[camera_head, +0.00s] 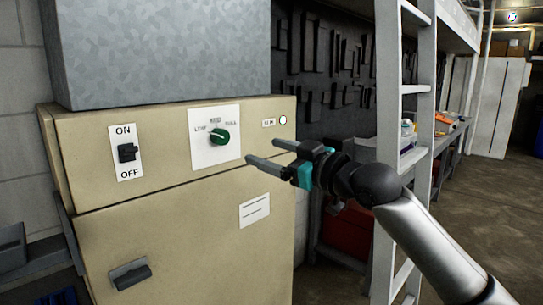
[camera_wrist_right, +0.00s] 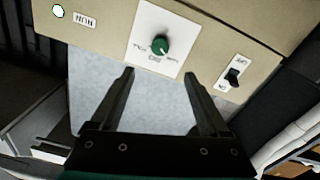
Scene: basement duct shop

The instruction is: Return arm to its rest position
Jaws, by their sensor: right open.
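My right gripper (camera_head: 262,153) is open and empty in the head view. It hangs in front of the beige cabinet (camera_head: 190,240), to the right of and a little below the green knob (camera_head: 221,136). A gap shows between the fingers and the knob. In the right wrist view the two fingers (camera_wrist_right: 160,92) are spread apart with nothing between them. The green knob also shows in the right wrist view (camera_wrist_right: 159,44), beyond the fingers. My right arm (camera_head: 425,245) comes in from the lower right. My left gripper is not in view.
An ON/OFF switch (camera_head: 127,152) sits left of the knob, and a round white light (camera_head: 283,120) sits at the right. A grey metal box (camera_head: 165,50) tops the cabinet. A pale ladder (camera_head: 415,90) stands close behind my right arm. Open floor (camera_head: 485,210) lies at the right.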

